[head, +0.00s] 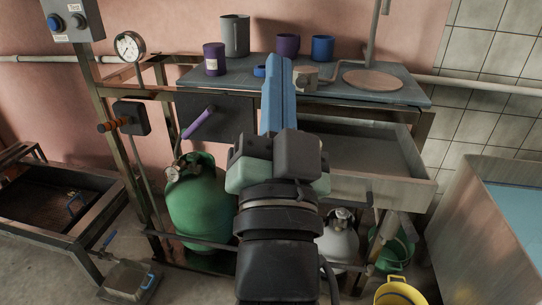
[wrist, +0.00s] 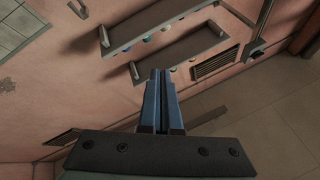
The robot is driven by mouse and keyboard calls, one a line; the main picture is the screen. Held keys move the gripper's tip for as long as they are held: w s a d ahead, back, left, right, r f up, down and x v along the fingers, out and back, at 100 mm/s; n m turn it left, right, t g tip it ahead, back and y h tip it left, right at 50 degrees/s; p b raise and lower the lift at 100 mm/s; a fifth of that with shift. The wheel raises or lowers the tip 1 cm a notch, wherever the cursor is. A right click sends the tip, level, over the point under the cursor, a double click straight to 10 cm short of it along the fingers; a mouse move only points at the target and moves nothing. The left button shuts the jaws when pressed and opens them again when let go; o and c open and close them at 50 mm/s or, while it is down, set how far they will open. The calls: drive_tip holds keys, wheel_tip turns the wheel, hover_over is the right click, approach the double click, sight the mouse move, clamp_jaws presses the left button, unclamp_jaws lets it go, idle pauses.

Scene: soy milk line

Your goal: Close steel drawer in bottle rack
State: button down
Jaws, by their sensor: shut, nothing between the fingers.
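The steel drawer (head: 370,155) is pulled out on the right side of the bottle rack (head: 428,100), under its worktop. Its front panel (head: 385,190) faces me, and its left part is hidden behind my arm. The visible inside looks empty. My gripper (head: 278,62) has long blue fingers, pressed together with nothing between them. It points up and away, left of the open drawer, and overlaps the worktop in the head view. In the wrist view my gripper (wrist: 159,76) is also shut, and the drawer is not seen there.
A dark closed drawer (head: 220,115) with a purple handle is left of my arm. Green (head: 198,205) and grey (head: 338,245) gas bottles stand below. Mugs and a round plate (head: 372,79) sit on top. A tank (head: 490,215) stands right, a yellow bucket (head: 400,292) in front. Wall shelves (wrist: 165,20) show.

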sight(322, 201)
wheel_tip(322, 201, down, 5)
drive_tip(key=w+d+m+g+p, duration=0.2)
drive_tip(key=d+m+p, duration=0.1)
drive_tip(key=m+p, duration=0.15)
drive_tip(key=s+d+f+m+g+h+p, duration=0.1)
drive_tip(key=s+f+m+g+p, duration=0.2)
drive_tip(key=s+f+m+p, duration=0.35)
drive_tip(key=s+d+f+m+g+p, duration=0.1)
drive_tip(key=s+f+m+g+p, duration=0.3)
drive_tip(key=f+p, duration=0.55)
drive_tip(key=x, duration=0.9)
drive_tip(key=b+x, duration=0.1)
drive_tip(key=x, duration=0.4)
drive_tip(key=shift+d+f, duration=0.2)
drive_tip(key=shift+f, duration=0.15)
drive_tip(key=shift+w, duration=0.1)
